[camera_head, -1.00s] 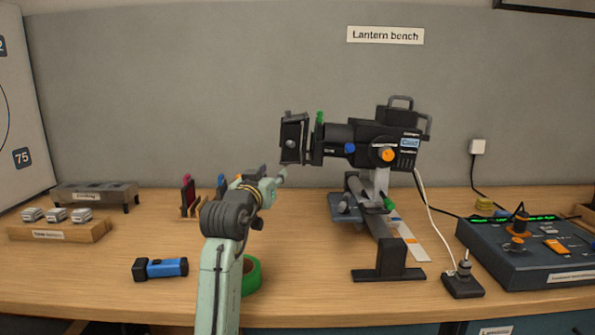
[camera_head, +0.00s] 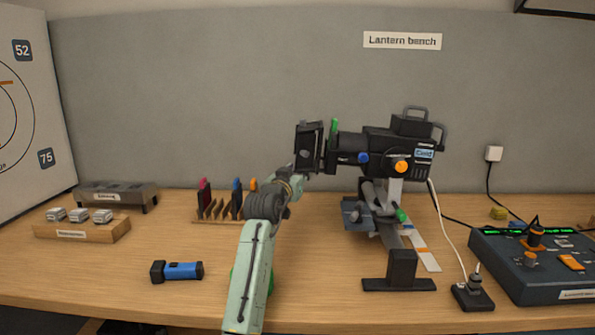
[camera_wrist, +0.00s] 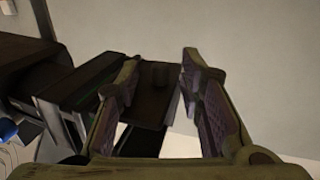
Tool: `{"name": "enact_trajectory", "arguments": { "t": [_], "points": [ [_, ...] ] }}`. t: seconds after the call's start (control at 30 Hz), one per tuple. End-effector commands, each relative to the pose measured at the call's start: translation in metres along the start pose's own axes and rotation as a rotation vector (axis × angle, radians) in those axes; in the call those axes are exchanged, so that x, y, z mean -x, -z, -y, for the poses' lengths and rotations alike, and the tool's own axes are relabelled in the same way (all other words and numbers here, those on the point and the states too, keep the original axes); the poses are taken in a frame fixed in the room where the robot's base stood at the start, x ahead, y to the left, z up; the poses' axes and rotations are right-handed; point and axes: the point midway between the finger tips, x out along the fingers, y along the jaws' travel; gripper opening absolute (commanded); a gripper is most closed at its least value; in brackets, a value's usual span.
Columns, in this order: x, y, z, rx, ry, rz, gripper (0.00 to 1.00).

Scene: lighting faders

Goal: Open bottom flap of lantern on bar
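The black lantern (camera_head: 385,148) is mounted on a stand on the bench, its front facing left. At its front end hangs a dark flap panel (camera_head: 308,142) with a small knob. In the wrist view a dark panel (camera_wrist: 143,110) with a short round knob (camera_wrist: 160,74) lies beyond and between my fingers. My gripper (camera_wrist: 160,72) is open, its two padded fingers on either side of the knob. I cannot tell whether they touch it. In the head view my gripper is at the lower edge of the front flap, small and partly hidden by my arm.
A green upright tab (camera_head: 333,140) stands behind the flap. A blue torch (camera_head: 178,271) lies at left. A rack with coloured pieces (camera_head: 222,208) stands behind my arm. A control desk (camera_head: 535,262) is at right. A white cable (camera_head: 446,225) hangs from the lantern.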

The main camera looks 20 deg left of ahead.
Motion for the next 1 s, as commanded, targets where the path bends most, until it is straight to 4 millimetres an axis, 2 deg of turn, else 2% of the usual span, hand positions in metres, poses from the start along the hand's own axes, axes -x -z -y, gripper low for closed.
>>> {"name": "enact_trajectory", "arguments": {
  "t": [0.27,0.77,1.0],
  "points": [
    [-0.0011,-0.0003,0.0001,0.0,0.0,0.0,0.34],
    [-0.0014,-0.0003,-0.002,-0.001,-0.003,0.0,0.01],
    [-0.0016,0.0019,-0.0032,-0.036,-0.005,0.008,0.0]
  ]
}}
